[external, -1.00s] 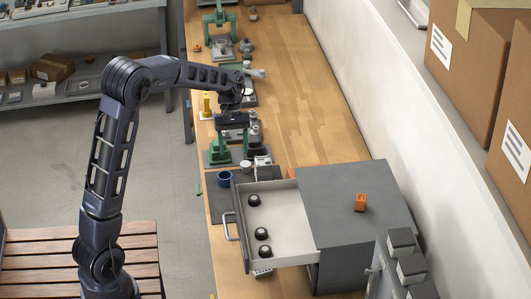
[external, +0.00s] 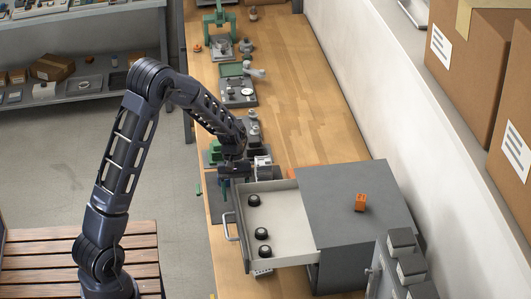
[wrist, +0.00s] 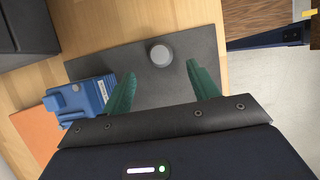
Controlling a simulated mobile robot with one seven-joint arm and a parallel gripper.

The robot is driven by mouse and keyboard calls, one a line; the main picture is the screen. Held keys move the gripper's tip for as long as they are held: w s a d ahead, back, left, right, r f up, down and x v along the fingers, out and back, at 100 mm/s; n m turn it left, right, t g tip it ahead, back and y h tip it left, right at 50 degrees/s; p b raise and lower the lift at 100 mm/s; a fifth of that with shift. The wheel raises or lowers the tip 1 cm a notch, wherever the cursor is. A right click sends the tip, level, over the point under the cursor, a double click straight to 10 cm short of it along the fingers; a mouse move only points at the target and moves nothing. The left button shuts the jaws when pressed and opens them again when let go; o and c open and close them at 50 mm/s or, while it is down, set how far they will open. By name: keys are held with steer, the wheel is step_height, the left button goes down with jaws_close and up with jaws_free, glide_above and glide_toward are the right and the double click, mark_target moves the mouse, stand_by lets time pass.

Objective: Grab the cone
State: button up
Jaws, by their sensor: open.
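No thing with a clear cone outline shows. In the wrist view a small round grey thing (wrist: 160,54) stands on a dark mat (wrist: 132,50), seen from above; whether it is the cone I cannot tell. My gripper (wrist: 160,69) is open, its two green fingers apart, with the round thing just ahead of and between the fingertips, nothing held. In the external view my gripper (external: 226,186) is low over the mat, left of the open drawer, and hides the small things beneath it.
A blue block-like device (wrist: 88,98) stands close beside the left finger. An orange sheet (wrist: 35,134) lies beyond it. The open drawer (external: 280,221) holds black round parts; an orange piece (external: 361,202) sits on the grey cabinet (external: 340,190). Bare wood (external: 300,100) lies behind.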

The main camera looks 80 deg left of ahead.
steer(key=shift+x, duration=2.6)
steer(key=shift+d+r, duration=0.1)
steer(key=shift+d, duration=0.1)
steer(key=c, duration=1.1)
steer(key=shift+c, duration=0.2)
